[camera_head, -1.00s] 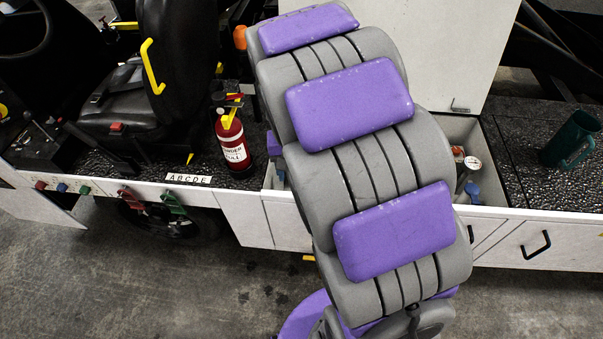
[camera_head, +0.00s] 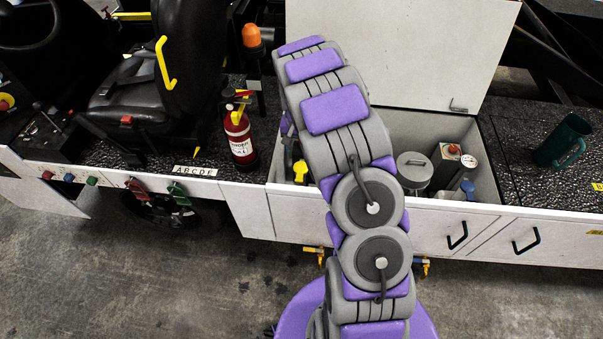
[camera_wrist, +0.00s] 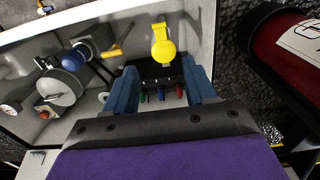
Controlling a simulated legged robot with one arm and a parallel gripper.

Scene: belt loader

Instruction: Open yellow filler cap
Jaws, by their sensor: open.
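A yellow cap (camera_wrist: 163,45) with a round head and a narrower tab shows in the wrist view, inside the open compartment (camera_head: 455,128) near its wall. In the head view a yellow part (camera_head: 300,170), seemingly the same cap, shows at the compartment's left end, beside my arm. In the wrist view my gripper (camera_wrist: 161,84) is open, its two blue fingers spread apart with nothing held. The cap appears beyond the fingertips, roughly between them, and apart from them.
A red fire extinguisher (camera_head: 240,138) stands left of the compartment; it is close on the right in the wrist view (camera_wrist: 285,60). A grey canister (camera_head: 414,170) and a gauge (camera_head: 469,161) sit inside the compartment. Its raised white lid (camera_head: 420,50) stands behind. A green mug (camera_head: 565,142) is at right.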

